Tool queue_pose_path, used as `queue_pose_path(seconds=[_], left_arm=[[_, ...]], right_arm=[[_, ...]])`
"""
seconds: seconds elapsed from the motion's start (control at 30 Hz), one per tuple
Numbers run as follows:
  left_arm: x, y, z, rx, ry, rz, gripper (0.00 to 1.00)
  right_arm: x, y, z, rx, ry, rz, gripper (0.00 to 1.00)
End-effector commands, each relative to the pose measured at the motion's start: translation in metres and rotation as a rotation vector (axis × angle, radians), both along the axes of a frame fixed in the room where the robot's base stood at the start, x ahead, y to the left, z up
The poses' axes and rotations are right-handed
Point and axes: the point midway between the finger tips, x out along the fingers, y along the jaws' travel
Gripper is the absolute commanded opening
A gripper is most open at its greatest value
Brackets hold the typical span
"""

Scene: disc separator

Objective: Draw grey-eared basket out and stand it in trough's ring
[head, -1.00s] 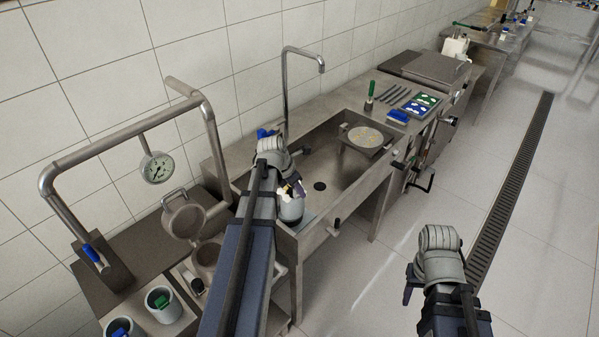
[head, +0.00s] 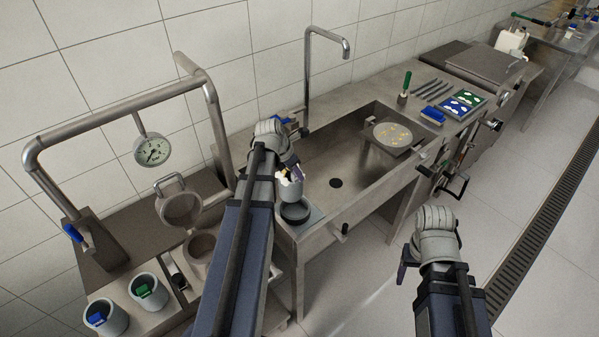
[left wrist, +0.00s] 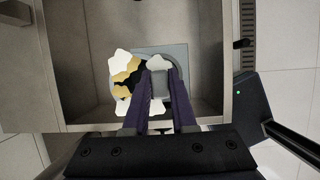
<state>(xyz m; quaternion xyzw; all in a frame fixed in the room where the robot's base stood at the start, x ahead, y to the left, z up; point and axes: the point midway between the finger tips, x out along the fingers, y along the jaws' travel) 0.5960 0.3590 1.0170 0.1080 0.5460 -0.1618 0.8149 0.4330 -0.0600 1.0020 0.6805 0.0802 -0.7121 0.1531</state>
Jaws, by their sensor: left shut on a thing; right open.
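My left gripper (head: 291,172) is over the near left end of the steel trough (head: 345,180). It is shut on the grey ear (left wrist: 158,86) of the basket, seen between the fingers in the left wrist view. The pale grey basket (head: 291,190) hangs roughly upright from it, with white and gold pieces (left wrist: 124,74) inside. The dark ring (head: 296,211) shows just below the basket, on a grey pad (head: 315,215). I cannot tell whether basket and ring touch. My right gripper (head: 404,266) is open and empty over the floor, right of the trough.
Pots with a blue-eared basket (head: 98,318) and a green-eared basket (head: 144,289) stand lower left, near a pipe frame with a gauge (head: 152,150). A tall tap (head: 309,75) rises behind the trough. A round speckled plate (head: 393,136) sits at the trough's far end.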

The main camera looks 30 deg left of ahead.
Motion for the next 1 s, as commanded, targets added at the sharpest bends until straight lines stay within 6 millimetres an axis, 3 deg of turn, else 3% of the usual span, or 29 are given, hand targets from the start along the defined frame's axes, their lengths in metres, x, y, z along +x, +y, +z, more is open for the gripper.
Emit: queue_pose_path(seconds=[0.17,0.47,1.0], left_arm=[[-0.012,-0.025,0.011,0.001,0.000,-0.003,0.00],[-0.010,-0.024,0.002,0.000,0.000,-0.001,0.00],[-0.010,-0.024,-0.034,0.000,0.000,-0.001,0.00]], right_arm=[[0.000,0.000,0.011,0.000,0.000,0.000,0.67],[0.000,0.000,0.002,0.000,0.000,0.000,0.67],[0.000,0.000,-0.034,0.000,0.000,-0.001,0.67]])
